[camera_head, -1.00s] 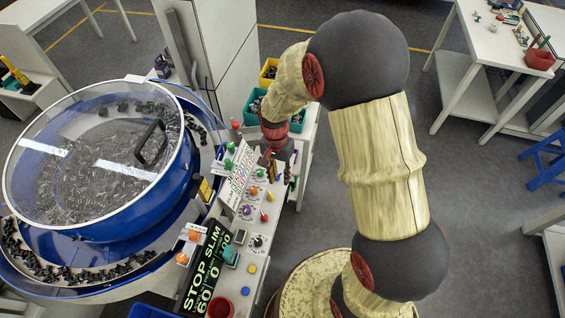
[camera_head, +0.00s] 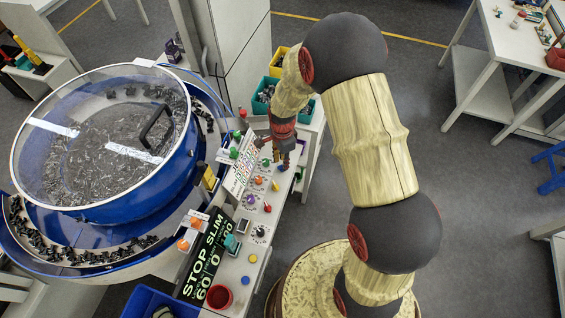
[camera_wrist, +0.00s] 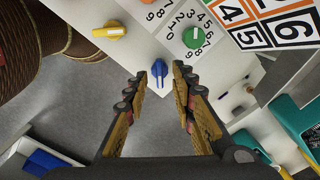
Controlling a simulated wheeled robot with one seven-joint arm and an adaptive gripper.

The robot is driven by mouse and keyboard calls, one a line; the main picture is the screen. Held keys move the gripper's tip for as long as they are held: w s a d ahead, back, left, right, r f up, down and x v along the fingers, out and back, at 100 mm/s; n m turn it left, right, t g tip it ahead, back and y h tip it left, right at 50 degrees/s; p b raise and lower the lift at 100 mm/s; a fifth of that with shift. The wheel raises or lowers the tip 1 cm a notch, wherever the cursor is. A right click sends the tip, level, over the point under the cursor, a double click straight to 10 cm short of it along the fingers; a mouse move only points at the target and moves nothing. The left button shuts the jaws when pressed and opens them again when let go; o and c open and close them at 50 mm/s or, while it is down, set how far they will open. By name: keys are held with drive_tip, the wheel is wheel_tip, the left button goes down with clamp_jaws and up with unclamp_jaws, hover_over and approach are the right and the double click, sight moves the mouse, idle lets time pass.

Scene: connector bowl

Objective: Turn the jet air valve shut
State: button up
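A small blue knob (camera_wrist: 159,71) stands on the pale panel in the wrist view, just beyond and between my fingertips. No label naming the jet air valve is readable, so I cannot tell for sure which control it is. A green knob (camera_wrist: 193,37) with a numbered dial is to its upper right, and a yellow knob (camera_wrist: 110,32) is to its upper left. My gripper (camera_wrist: 159,79) is open, its two fingers apart with nothing held. In the head view my gripper (camera_head: 280,158) hangs over the far end of the control panel (camera_head: 228,272).
A large blue bowl feeder (camera_head: 187,170) with a clear lid stands left of the panel. Several coloured knobs and a STOP SLIM display (camera_head: 203,262) lie nearer along the panel. Green and yellow bins (camera_head: 305,112) are behind my gripper. Open floor lies to the right.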

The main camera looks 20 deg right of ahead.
drive_tip(key=shift+f, duration=0.7)
drive_tip(key=c, duration=0.3)
clamp_jaws()
